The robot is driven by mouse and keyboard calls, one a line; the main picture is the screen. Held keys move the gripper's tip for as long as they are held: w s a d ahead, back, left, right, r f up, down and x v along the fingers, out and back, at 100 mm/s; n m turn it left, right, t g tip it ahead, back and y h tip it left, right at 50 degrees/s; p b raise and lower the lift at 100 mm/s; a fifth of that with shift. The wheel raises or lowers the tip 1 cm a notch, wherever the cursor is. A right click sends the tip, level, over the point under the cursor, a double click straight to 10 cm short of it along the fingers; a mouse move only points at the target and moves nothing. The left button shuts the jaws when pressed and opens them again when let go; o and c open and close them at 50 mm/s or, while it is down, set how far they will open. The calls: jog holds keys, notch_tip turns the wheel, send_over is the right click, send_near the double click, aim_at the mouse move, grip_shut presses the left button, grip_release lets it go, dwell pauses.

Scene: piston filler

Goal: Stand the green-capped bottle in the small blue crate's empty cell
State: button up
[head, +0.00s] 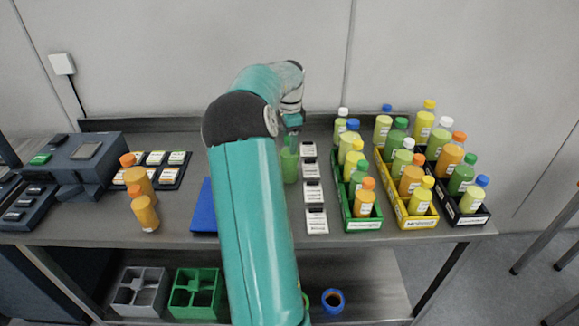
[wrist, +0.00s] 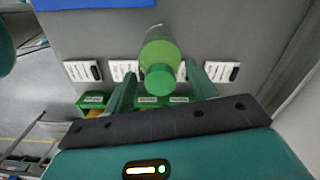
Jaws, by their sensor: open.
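The green-capped bottle (head: 290,172) stands on the table just right of my arm in the head view. In the wrist view its cap (wrist: 159,77) and pale green body (wrist: 160,47) are between my two green fingers. My gripper (wrist: 160,70) is open around the bottle, with a gap visible on each side near the cap. In the head view my gripper (head: 291,143) is above the bottle, partly hidden by my wrist. A flat blue shape (head: 203,210) lies left of my arm, partly covered; I cannot tell whether it is the small blue crate. No empty blue cell shows.
A column of white label cards (head: 313,192) lies right of the bottle. Green (head: 362,225), yellow (head: 416,221) and black (head: 467,217) trays of bottles stand at right. Two orange bottles (head: 145,212) stand at left. Grey (head: 140,292) and green (head: 195,293) celled crates sit below.

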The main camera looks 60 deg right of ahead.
grip_shut()
dwell(0.4)
